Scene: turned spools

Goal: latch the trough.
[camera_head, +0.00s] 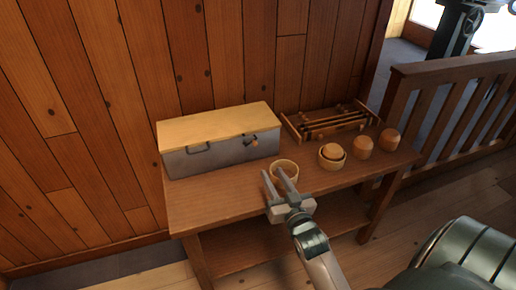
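The trough (220,154) is a grey metal box with a pale wooden lid (218,124) lying closed on top. It stands at the back left of a wooden table. A dark handle (198,148) is on its front, and a small latch (251,141) with a dark knob is near the right end of the front. Whether the latch is fastened is too small to tell. My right gripper (274,172) is in front of the trough's right end, apart from it, with its two fingers spread and nothing between them. My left gripper is not in view.
A wooden bowl (294,166) is right behind my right gripper's fingers. A second bowl (331,162) holds a round wooden piece, with two turned pieces (363,148) (390,139) to its right. A slatted rack (320,122) stands behind. The table's front left (205,203) is clear.

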